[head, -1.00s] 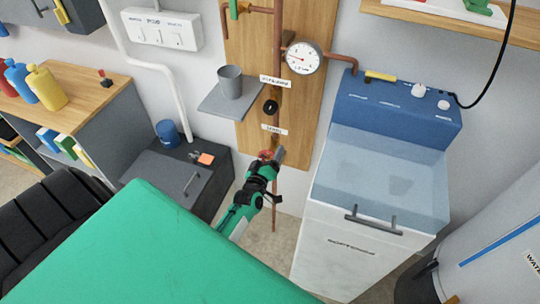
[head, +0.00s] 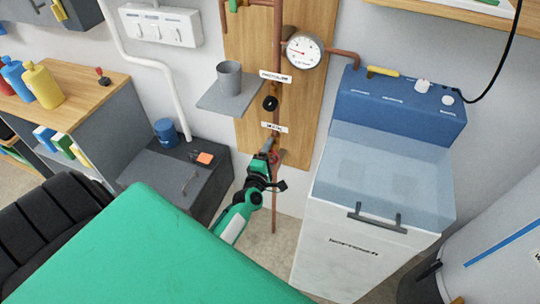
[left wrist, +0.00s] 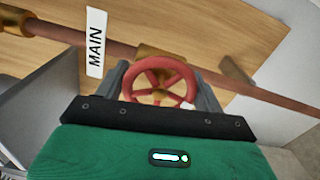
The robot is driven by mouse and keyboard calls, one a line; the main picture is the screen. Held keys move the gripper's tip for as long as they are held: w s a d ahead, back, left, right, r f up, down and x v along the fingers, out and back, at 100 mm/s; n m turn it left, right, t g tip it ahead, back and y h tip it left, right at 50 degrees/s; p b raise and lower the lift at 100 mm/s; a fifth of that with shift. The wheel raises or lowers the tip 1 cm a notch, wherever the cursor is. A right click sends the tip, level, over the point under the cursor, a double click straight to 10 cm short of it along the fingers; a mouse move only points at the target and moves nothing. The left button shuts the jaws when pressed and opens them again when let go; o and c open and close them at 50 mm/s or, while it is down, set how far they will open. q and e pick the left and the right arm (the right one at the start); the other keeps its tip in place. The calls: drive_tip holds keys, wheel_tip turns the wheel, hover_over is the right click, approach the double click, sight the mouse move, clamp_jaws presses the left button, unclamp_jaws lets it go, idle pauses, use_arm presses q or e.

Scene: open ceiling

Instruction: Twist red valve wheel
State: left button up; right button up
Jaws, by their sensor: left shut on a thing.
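The red valve wheel (left wrist: 160,80) sits on a brass valve body (left wrist: 155,52) on the copper pipe, beside the MAIN label (left wrist: 96,42). In the left wrist view my left gripper (left wrist: 162,85) has one grey finger on each side of the wheel and is shut on its rim. In the head view my left gripper (head: 270,150) is at the pipe just below the MAIN label, and only a little red of the wheel shows beside it. My right gripper is not in view.
A grey shelf (head: 217,102) with a grey cup (head: 229,76) juts out above left of the valve. A white cabinet with a blue top (head: 395,110) stands to the right. A pressure gauge (head: 303,49) is higher on the pipe. A dark grey box (head: 165,178) stands at left.

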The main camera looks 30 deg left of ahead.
use_arm(q)
drive_tip(key=n+b, duration=0.1)
drive_tip(key=n, duration=0.1)
drive_tip(key=shift+f+n, duration=0.1)
drive_tip(key=shift+n, duration=0.8)
drive_tip(key=n+b, duration=0.1)
drive_tip(key=n, duration=0.2)
drive_tip(key=shift+n+b, duration=0.5)
drive_tip(key=shift+n, duration=1.6)
drive_tip(key=shift+n+b, duration=0.3)
drive_tip(key=shift+n, duration=4.1)
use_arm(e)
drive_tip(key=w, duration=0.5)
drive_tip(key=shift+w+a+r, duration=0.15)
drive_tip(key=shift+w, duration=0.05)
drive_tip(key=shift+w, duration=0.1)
